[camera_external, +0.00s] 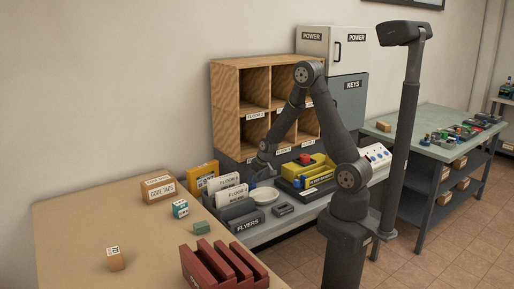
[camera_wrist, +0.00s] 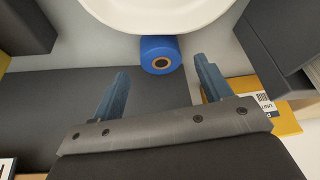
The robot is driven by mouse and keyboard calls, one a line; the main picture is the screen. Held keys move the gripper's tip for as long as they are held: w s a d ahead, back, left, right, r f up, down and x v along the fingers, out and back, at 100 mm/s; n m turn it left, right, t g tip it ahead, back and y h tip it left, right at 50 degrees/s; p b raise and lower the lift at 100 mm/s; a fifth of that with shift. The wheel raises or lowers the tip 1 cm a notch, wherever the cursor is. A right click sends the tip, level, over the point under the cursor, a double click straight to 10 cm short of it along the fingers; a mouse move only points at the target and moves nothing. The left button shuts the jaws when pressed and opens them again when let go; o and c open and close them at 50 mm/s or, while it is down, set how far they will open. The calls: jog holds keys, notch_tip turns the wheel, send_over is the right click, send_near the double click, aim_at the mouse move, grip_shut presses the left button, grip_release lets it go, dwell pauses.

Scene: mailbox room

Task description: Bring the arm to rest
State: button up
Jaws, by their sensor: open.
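My arm bends over from its column, with my gripper (camera_external: 262,172) low above the grey table, in front of the wooden cubbies. In the wrist view my gripper (camera_wrist: 160,72) has its two blue-grey fingers wide apart with nothing held between them. A blue roll with a tan core (camera_wrist: 160,54) lies just beyond the fingertips, by the rim of a white bowl (camera_wrist: 155,12). The white bowl also shows in the external view (camera_external: 265,195), close to the gripper. The blue roll cannot be made out there.
The wooden cubbies (camera_external: 228,104) stand behind the arm. White folders (camera_external: 228,184), a yellow toolbox (camera_external: 307,173) and a dark flyers tray (camera_external: 244,217) crowd the gripper. The tan table (camera_external: 70,230) holds small boxes and a dark red rack (camera_external: 225,265). A side table (camera_external: 425,117) stands right.

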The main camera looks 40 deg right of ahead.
aim_at(252, 185)
jog(key=shift+x, duration=2.35)
jog(key=shift+s, duration=0.1)
